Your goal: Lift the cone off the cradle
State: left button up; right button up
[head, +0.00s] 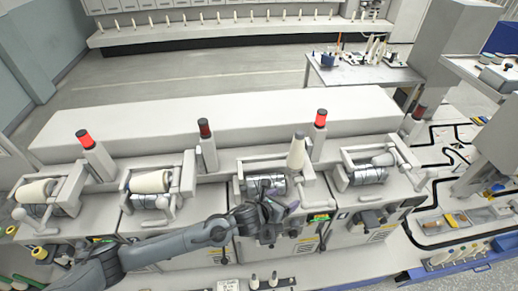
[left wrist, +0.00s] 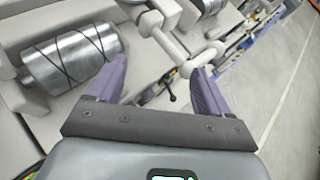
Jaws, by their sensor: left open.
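A pale cone (head: 297,152) stands nearly upright, narrow end up, at the right end of the third winding unit's cradle, behind the grooved metal drum (head: 262,187). My left gripper (head: 281,199) is in front of that unit, apart from the cone, with its purple fingers open and nothing between them. In the left wrist view, the open fingers (left wrist: 158,72) point toward a grooved metal drum (left wrist: 75,58) at left and a white cradle arm (left wrist: 155,22). No cone is clear in that view. My right gripper is not in view.
Cream cones lie on the first unit (head: 36,190) and second unit (head: 150,182). A slim pale cone (head: 384,159) is at the fourth. Red-topped posts (head: 319,125) rise behind the units. A grey side table (head: 360,75) stands behind, with open floor (head: 200,70) at left.

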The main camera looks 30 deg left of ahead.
pick_arm(q)
jog(key=w+a+r+t+y+b, duration=0.1)
jog(key=w+a+r+t, duration=0.1)
jog(key=w+a+r, duration=0.35)
send_near(295, 148)
notch_tip(295, 148, down, 2)
jog(key=shift+m+t, duration=0.3)
jog(key=w, duration=0.5)
jog(key=shift+w+d+f, duration=0.1)
jog(key=shift+w+d, duration=0.2)
jog(key=shift+w, duration=0.05)
jog(key=shift+w+f, duration=0.25)
jog(key=shift+w, duration=0.3)
jog(key=shift+w+p, duration=0.4)
jog(key=shift+p, duration=0.1)
jog(key=p+x, duration=0.1)
jog(key=x, duration=0.1)
jog(key=shift+w+f, duration=0.15)
jog(key=shift+w, duration=0.2)
jog(key=shift+w+f, duration=0.3)
jog(key=shift+w, duration=0.4)
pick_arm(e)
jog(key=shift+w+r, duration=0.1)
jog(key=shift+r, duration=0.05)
pick_arm(q)
jog(key=c, duration=1.1)
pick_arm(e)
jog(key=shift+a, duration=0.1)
